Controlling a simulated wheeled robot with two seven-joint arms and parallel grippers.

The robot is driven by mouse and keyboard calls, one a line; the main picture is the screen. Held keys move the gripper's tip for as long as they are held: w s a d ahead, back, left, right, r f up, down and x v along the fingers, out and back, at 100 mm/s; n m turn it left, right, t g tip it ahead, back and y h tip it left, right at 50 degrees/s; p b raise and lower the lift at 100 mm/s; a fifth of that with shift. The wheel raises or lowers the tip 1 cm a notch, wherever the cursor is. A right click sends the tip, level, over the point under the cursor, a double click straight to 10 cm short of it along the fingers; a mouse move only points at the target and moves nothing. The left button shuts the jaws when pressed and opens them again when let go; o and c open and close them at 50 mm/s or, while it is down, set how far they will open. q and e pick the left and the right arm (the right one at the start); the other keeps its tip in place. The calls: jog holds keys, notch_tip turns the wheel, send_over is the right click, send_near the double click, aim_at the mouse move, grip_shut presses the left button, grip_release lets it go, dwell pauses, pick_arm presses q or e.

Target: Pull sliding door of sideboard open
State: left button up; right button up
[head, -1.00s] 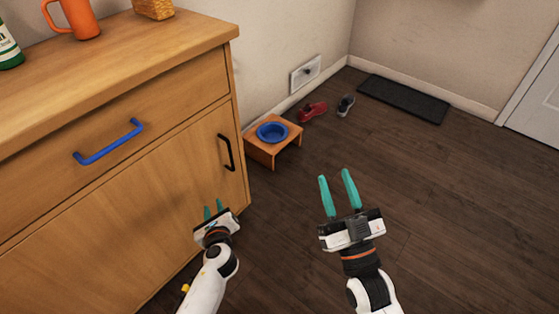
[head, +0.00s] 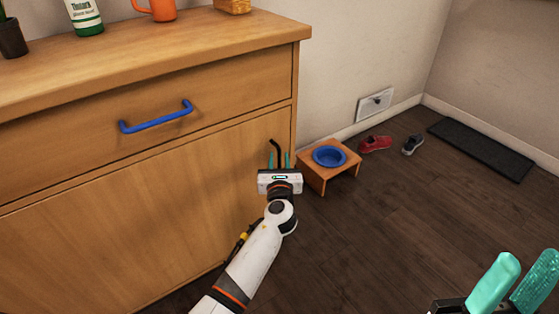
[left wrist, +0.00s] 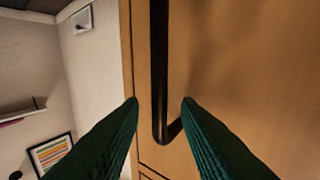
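The wooden sideboard (head: 90,205) stands on the left in the head view. Its lower door (head: 140,220) is flush with the front and carries a dark vertical handle (head: 276,148) near the right edge. My left gripper (head: 279,163) is at this handle, its two teal fingers open. In the left wrist view the handle (left wrist: 160,75) shows between the open fingertips (left wrist: 160,103), with a gap on each side. The left gripper hides the handle's lower part in the head view. My right gripper (head: 520,282) is open and empty at the lower right, away from the sideboard.
Above the door is a drawer with a blue handle (head: 157,119). A bottle (head: 85,16), an orange mug (head: 163,8) and a basket stand on top. A pet bowl stand (head: 328,162), shoes (head: 376,143) and a dark mat (head: 482,148) lie to the right. The middle floor is clear.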

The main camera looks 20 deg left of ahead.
pick_arm(q)
jog(key=shift+x, duration=1.1)
grip_shut()
